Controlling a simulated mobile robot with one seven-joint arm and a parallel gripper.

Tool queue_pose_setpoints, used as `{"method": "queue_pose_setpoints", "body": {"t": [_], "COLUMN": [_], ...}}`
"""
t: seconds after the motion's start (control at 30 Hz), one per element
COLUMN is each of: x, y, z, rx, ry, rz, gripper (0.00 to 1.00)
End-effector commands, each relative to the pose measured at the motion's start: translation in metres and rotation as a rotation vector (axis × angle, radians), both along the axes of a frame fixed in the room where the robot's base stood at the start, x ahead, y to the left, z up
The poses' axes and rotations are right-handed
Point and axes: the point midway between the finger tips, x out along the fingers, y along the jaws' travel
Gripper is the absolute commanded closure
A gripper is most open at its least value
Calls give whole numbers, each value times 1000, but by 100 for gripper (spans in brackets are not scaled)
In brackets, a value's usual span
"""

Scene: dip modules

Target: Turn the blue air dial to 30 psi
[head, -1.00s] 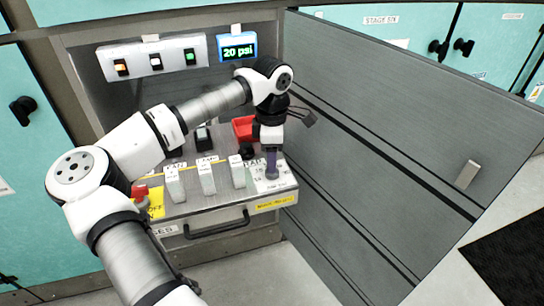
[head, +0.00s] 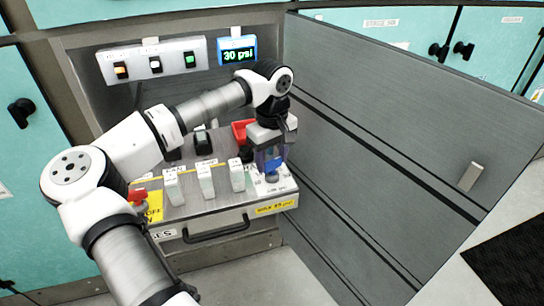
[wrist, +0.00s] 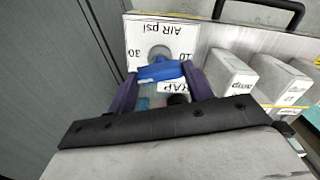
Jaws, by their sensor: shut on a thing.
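The blue air dial (head: 273,164) is at the right end of the metal panel (head: 222,212). In the wrist view the dial (wrist: 160,71) shows as a blue bar on a white plate (wrist: 172,35) marked "AIR psi", with 30 and 10 at its sides. My gripper (wrist: 160,82) is shut on the dial, one purple finger at each end of the bar. My gripper (head: 270,160) comes down on it from above in the head view. The display (head: 237,50) reads "30 psi".
Several white upright blocks (head: 205,181) stand in a row left of the dial. A red bin (head: 240,130) sits behind it. A large grey door panel (head: 390,130) stands close on the right.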

Motion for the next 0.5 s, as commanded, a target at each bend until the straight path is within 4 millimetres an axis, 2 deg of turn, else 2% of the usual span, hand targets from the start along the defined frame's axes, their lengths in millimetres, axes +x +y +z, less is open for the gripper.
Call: {"method": "queue_pose_setpoints", "body": {"t": [0.2, 0.5], "x": [1, 1], "y": [-1, -1], "z": [2, 2], "rx": [-2, -2], "ry": [-5, -5], "rz": [-159, -289], "gripper": [72, 72]}}
